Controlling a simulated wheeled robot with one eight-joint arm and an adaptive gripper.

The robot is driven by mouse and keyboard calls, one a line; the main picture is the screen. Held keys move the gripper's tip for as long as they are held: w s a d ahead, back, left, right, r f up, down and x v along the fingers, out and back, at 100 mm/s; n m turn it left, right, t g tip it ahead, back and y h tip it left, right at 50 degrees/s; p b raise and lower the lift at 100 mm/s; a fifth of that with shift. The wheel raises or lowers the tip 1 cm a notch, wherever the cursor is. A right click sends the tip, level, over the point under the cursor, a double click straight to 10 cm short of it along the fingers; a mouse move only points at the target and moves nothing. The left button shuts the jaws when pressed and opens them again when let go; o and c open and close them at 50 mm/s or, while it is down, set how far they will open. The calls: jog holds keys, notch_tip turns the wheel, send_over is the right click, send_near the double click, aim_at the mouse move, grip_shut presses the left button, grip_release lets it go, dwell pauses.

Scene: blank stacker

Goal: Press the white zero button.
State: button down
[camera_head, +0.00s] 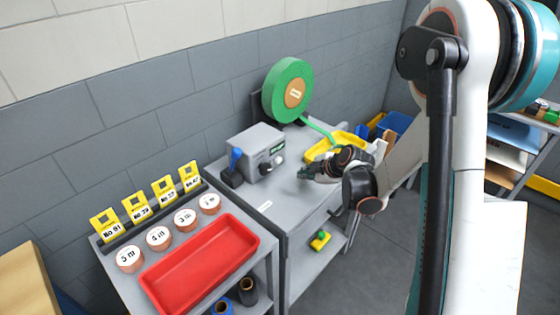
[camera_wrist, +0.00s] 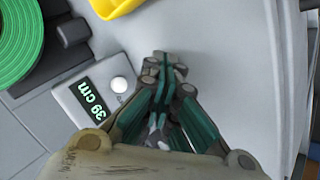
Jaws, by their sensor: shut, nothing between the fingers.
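The white zero button (camera_wrist: 119,85) is a small round knob beside the lit display (camera_wrist: 89,100), which reads 39 cm, in the wrist view. The button and display sit on the grey measuring box (camera_head: 256,150) on the grey bench. My gripper (camera_wrist: 165,62) is shut and empty, with its fingertips to the right of the button and apart from it. In the head view my gripper (camera_head: 304,174) hangs over the bench, to the right of the box's front face.
A green reel (camera_head: 288,88) stands behind the box, its strip running toward a yellow tray (camera_head: 330,146). A blue lever (camera_head: 235,160) is left of the box. A red tray (camera_head: 200,264), round coils and yellow number tags occupy the front-left bench. Bare bench lies around my gripper.

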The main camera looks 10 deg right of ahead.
jog(key=shift+w+a, duration=0.65)
jog(key=shift+w, duration=0.25)
jog(key=shift+w+a, duration=0.6)
jog(key=shift+w, duration=0.25)
jog(key=shift+w+a, duration=0.65)
jog(key=shift+w, duration=0.25)
jog(key=shift+w+a, duration=0.1)
jog(key=shift+w+a, duration=0.15)
jog(key=shift+w, duration=0.1)
jog(key=shift+w+a, duration=0.3)
jog(key=shift+w, duration=0.05)
dwell(0.3)
jog(key=shift+s+d, duration=0.5)
jog(key=shift+s, duration=0.25)
jog(key=shift+s+d, duration=0.1)
jog(key=shift+s+d+b, duration=0.35)
jog(key=shift+s+d, duration=0.35)
jog(key=shift+s, duration=0.3)
jog(key=shift+s+d+b, duration=0.3)
jog(key=shift+s+d, duration=0.4)
jog(key=shift+s, duration=0.25)
